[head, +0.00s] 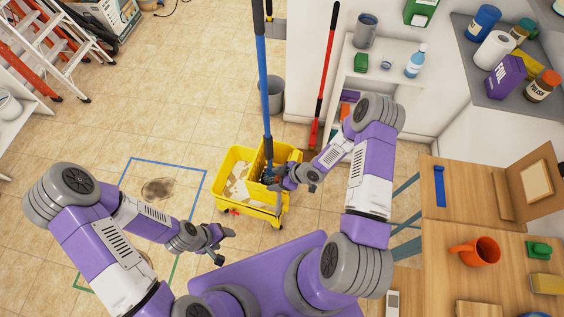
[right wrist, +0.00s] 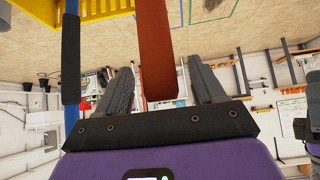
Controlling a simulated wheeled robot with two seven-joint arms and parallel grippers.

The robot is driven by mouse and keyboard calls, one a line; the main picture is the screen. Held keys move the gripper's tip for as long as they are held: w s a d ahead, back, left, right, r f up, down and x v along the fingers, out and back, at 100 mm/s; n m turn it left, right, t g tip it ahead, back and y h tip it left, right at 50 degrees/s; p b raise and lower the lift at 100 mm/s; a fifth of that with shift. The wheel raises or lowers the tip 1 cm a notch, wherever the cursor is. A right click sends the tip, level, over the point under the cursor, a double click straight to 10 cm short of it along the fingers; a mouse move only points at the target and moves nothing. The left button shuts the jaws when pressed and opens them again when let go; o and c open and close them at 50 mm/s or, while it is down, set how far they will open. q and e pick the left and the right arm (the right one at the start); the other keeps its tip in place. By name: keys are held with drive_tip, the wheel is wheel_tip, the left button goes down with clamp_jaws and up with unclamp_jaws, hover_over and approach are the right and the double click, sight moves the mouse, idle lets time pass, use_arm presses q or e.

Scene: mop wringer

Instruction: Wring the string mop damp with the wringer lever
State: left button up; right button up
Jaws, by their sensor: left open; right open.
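The yellow mop bucket (head: 241,205) stands on the tiled floor ahead of me. The mop's blue handle (head: 263,90) rises from it nearly upright; it also shows at the left of the right wrist view (right wrist: 70,120). The strings are not clearly visible. My right gripper (head: 273,181) is at the bucket's right side. In the right wrist view, my right gripper (right wrist: 160,68) is open, with a red bar (right wrist: 155,50), apparently the wringer lever, between its fingers; I cannot tell whether they touch. My left gripper (head: 224,247) is open and empty, near the bucket's front left.
A blue tape square (head: 183,164) with a brown stain (head: 158,189) lies left of the bucket. A grey bin (head: 271,96) and a red-handled tool (head: 325,75) stand behind it. A wooden workbench (head: 430,250) is at the right.

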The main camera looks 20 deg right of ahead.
drive_tip(key=p+v, duration=0.3)
drive_tip(key=v, duration=0.3)
drive_tip(key=shift+s+d+r, duration=0.1)
drive_tip(key=shift+d, duration=0.05)
idle(0.5)
